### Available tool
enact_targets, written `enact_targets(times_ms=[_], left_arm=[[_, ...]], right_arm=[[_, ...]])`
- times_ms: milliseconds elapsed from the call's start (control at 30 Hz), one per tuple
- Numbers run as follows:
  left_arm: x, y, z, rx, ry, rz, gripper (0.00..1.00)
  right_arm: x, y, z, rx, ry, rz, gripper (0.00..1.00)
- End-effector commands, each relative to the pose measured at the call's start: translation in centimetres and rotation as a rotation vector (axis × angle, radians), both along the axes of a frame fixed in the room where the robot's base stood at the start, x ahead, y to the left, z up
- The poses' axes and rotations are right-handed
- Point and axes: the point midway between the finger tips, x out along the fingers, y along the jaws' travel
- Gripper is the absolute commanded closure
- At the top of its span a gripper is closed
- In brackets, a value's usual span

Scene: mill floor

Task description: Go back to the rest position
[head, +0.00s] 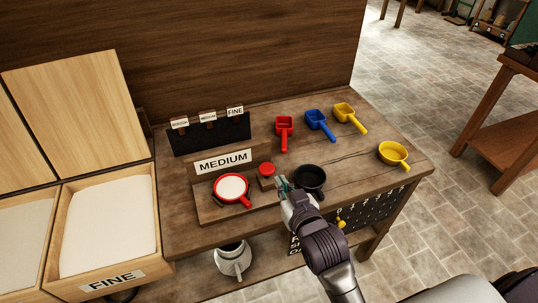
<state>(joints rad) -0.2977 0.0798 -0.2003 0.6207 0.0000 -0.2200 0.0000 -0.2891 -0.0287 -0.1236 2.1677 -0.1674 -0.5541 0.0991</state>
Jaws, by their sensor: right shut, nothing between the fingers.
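My right gripper (283,184) is shut and empty above the wooden table (350,145). Its arm comes in from the bottom right. The fingertips are between a red-topped wooden block (266,172) and a dark round pan (310,178); I cannot tell whether they touch either. Left of the gripper, a red handled cup (231,188) full of white powder stands on a wooden stand in front of a MEDIUM sign (223,161). My left gripper is not in view.
Red (284,128), blue (319,121) and yellow (347,114) scoops lie at the back. A yellow cup (393,152) sits near the right edge. A black rack (210,137) holds tags. Flour bins (108,225) stand left, a metal jug (232,258) below. Open floor lies right.

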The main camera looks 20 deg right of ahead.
Motion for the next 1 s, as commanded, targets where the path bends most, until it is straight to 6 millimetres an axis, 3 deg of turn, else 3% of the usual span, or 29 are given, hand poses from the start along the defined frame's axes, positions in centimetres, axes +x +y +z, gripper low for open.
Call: enact_targets(times_ms=[167, 267, 433, 600, 1000], left_arm=[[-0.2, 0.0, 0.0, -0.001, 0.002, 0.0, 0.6], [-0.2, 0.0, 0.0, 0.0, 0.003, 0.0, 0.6], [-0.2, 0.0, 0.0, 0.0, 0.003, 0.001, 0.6], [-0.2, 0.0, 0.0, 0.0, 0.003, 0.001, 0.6], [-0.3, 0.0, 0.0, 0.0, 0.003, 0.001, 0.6]], right_arm=[[-0.1, 0.0, -0.2, -0.001, 0.009, 0.0, 1.0], [-1.4, -0.4, -1.5, -0.011, 0.085, 0.0, 1.0], [-6.8, -1.3, -6.0, -0.044, 0.374, 0.014, 1.0], [-12.6, -1.9, -8.8, -0.076, 0.624, 0.039, 1.0], [-23.3, -2.9, -11.3, -0.137, 1.03, 0.105, 1.0]])
